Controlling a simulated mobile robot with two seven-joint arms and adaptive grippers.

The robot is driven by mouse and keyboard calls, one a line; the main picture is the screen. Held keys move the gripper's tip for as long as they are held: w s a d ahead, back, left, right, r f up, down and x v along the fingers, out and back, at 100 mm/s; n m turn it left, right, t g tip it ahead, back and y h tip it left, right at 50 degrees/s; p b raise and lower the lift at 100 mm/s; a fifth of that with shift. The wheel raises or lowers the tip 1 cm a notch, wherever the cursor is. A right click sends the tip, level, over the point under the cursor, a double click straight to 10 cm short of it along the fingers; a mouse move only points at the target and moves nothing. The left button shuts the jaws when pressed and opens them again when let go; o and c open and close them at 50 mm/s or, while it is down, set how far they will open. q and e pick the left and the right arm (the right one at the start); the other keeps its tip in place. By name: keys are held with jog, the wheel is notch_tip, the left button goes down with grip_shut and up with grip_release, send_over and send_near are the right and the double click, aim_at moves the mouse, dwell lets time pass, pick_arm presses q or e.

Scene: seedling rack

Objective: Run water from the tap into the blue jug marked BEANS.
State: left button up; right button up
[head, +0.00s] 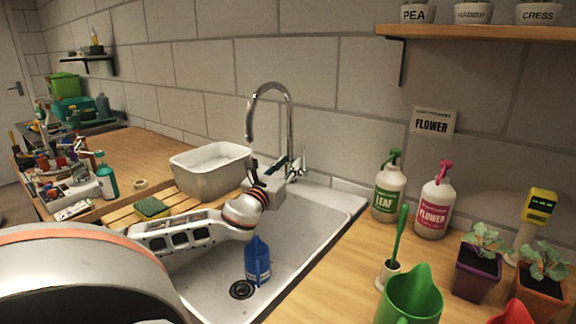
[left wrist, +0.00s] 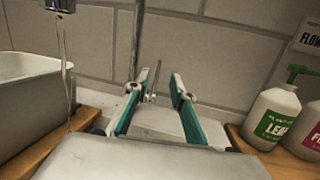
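The blue jug (head: 257,262) stands upright in the sink (head: 318,222), near the drain; its label is too small to read. My left gripper (head: 287,168) is at the tap's base. Its teal-padded fingers (left wrist: 160,88) are apart, with the tap lever (left wrist: 151,92) between or just beyond them. My right gripper is out of view.
A metal basin (head: 212,178) and a sponge (head: 152,207) are left of the sink. Right of it stand the LEAF bottle (head: 389,195), FLOWER bottle (head: 433,208), a green jug (head: 410,300) and potted seedlings. My left arm crosses above the sink's left side.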

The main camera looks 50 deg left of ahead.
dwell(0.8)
pick_arm(q)
jog(key=c, duration=0.6)
jog(key=shift+a+r, duration=0.1)
jog(key=shift+r, duration=0.15)
grip_shut()
jog(key=s+a+f+m+t+h+p, duration=0.25)
jog(key=s+a+m+h+p, duration=0.2)
jog(key=s+h, duration=0.3)
jog(key=f+x, duration=0.1)
jog(key=x, duration=1.3)
jog(key=shift+w+f+g, duration=0.2)
jog(key=shift+w+g, duration=0.25)
jog(key=shift+w, duration=0.1)
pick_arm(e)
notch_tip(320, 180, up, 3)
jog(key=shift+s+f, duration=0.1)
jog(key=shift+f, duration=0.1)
